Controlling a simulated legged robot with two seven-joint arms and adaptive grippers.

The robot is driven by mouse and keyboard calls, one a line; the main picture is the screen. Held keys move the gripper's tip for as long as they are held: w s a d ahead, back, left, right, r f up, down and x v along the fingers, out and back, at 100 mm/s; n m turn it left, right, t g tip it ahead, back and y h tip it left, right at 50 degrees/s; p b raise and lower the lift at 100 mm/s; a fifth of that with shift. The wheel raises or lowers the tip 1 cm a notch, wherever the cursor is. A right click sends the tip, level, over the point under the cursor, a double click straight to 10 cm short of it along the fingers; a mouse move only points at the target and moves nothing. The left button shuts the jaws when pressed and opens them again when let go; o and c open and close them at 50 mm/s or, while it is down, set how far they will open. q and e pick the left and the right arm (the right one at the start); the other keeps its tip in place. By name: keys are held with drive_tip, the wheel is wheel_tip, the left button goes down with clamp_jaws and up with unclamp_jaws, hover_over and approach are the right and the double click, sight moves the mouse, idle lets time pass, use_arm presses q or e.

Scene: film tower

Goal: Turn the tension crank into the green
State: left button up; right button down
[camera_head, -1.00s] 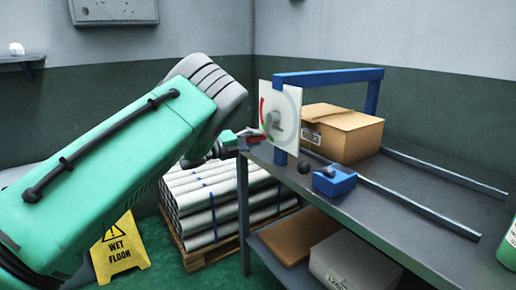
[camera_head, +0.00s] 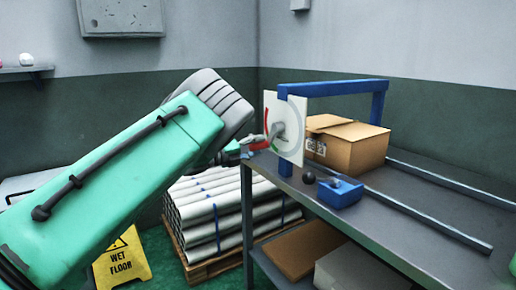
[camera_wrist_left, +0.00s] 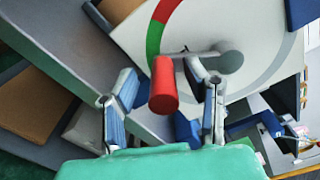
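The tension crank shows in the left wrist view as a grey hub and arm with a red cylindrical handle (camera_wrist_left: 163,85). The white dial plate (camera_wrist_left: 135,38) behind it has a red band (camera_wrist_left: 167,9) and a green band (camera_wrist_left: 154,37). The crank arm points from the hub to near the green band's end; exact pointer alignment is unclear. My left gripper (camera_wrist_left: 165,88) is open, its fingers on either side of the handle, with gaps visible. In the head view the dial plate (camera_head: 293,128) faces my left gripper (camera_head: 253,147). My right gripper is not in view.
A blue frame (camera_head: 335,88) rises beside the dial on the grey bench (camera_head: 425,215). A cardboard box (camera_head: 355,150) and a blue block (camera_head: 340,194) sit on the bench. Stacked rolls (camera_head: 215,215) and a yellow wet-floor sign (camera_head: 122,260) stand below left.

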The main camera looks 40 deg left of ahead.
use_arm(q)
drive_tip(key=shift+s+a, duration=0.15)
drive_tip(key=shift+s, duration=0.1)
drive_tip(key=v, duration=1.1)
drive_tip(key=shift+s+a+f, duration=0.15)
drive_tip(key=shift+f, duration=0.05)
